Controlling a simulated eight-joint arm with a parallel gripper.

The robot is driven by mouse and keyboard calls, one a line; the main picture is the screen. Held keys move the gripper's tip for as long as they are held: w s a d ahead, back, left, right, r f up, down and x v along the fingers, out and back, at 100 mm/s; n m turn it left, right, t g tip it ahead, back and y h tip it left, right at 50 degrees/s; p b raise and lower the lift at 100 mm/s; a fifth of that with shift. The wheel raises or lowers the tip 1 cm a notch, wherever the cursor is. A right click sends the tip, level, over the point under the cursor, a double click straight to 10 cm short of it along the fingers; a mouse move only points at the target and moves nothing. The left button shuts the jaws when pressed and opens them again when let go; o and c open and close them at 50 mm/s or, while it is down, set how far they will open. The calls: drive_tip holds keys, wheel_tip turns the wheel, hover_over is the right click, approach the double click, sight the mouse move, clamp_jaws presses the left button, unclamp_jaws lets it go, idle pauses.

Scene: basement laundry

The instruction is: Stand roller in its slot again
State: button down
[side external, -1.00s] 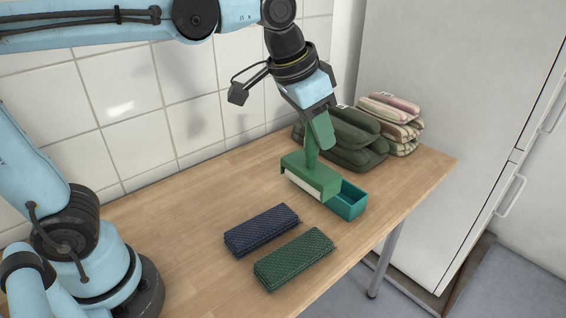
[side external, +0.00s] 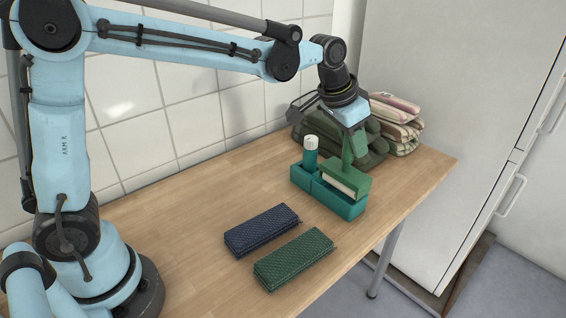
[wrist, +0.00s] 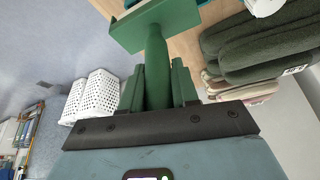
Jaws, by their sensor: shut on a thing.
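The roller (side external: 347,181) is green, with a green handle and a cream strip along the lower side of its wide head. My gripper (side external: 352,143) is shut on the handle and holds the roller with the head down. The teal caddy (side external: 341,207) stands near the table's far right edge. The roller's head is over its front compartment; I cannot tell whether it touches the caddy. A teal bottle with a white cap (side external: 310,153) stands upright at the caddy's rear part. In the wrist view the roller's head (wrist: 165,22) lies beyond my gripper (wrist: 157,82).
A navy folded cloth (side external: 262,230) and a green folded cloth (side external: 294,259) lie in front of the caddy. Stacked dark green bundles (side external: 365,150) and striped ones (side external: 397,120) stand behind. The left of the wooden table (side external: 180,230) is clear.

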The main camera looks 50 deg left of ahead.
sight(347, 157)
drive_tip(key=shift+w+a+f, duration=0.8)
drive_tip(key=shift+a, duration=0.1)
drive_tip(key=shift+f, duration=2.1)
drive_tip(key=c, duration=0.8)
unclamp_jaws()
drive_tip(key=shift+c, duration=0.2)
drive_tip(key=v, duration=1.2)
drive_tip(key=s+a+f+n+t, duration=0.1)
drive_tip(key=s+a+f, duration=0.2)
drive_tip(key=s, duration=0.5)
drive_tip(key=s+a+f+n+t+y, duration=0.1)
drive_tip(key=s+a+f+n, duration=0.1)
drive_tip(key=s, duration=0.6)
wheel_tip(347, 157, down, 2)
drive_tip(key=shift+s+a+f+n+t, duration=0.15)
drive_tip(key=shift+a+n+t, duration=0.2)
drive_tip(key=shift+a, duration=0.3)
